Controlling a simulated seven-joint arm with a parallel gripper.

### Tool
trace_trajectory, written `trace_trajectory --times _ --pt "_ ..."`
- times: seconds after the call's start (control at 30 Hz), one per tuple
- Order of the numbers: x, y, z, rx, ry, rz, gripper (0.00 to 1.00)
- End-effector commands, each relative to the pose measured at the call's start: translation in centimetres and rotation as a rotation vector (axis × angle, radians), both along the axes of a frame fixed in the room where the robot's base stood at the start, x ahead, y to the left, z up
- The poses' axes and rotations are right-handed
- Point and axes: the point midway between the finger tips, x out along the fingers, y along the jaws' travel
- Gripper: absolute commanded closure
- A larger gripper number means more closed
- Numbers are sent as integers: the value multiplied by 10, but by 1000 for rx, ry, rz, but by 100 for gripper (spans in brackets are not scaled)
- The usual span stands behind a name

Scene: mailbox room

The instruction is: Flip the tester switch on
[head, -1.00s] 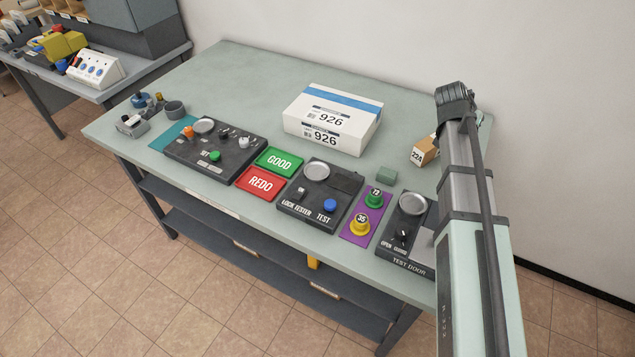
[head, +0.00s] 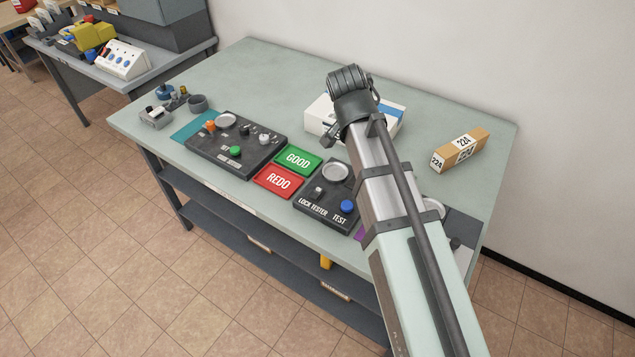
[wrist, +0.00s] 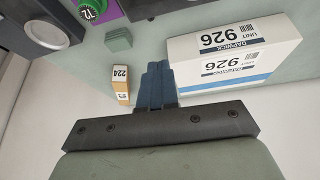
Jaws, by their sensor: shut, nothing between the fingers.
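The lock tester (head: 328,206) is a dark box in the head view with a round metal plate, a blue TEST button (head: 347,206) and a small pale switch (head: 318,191) above the words LOCK TESTER. Which way the switch is set is too small to tell. My gripper (head: 329,134) shows at the far end of my arm, beyond the tester and in front of the white 926 box. In the wrist view my gripper (wrist: 158,72) has its blue fingers together with nothing between them, beside the white box (wrist: 225,60). The tester's right side is close to my arm in the head view.
GOOD (head: 298,160) and REDO (head: 278,181) trays lie left of the tester, with another dark control panel (head: 262,162) farther left. My arm covers most of the door tester. The table's back left is clear.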

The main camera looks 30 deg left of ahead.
Motion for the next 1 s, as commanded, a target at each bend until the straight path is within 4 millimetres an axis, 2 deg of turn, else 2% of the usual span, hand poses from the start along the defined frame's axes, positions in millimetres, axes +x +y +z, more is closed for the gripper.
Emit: trace_trajectory --times 0.03,0.2,0.4,0.5,0.7,1.0 --pt "-18 10 3 7 14 13 100" --pt "-69 36 10 21 62 44 100" --pt "-118 56 18 29 109 72 100" --pt "-133 61 20 30 125 81 100" --pt "-148 66 22 30 140 90 100" --pt "-148 66 22 30 140 90 100"
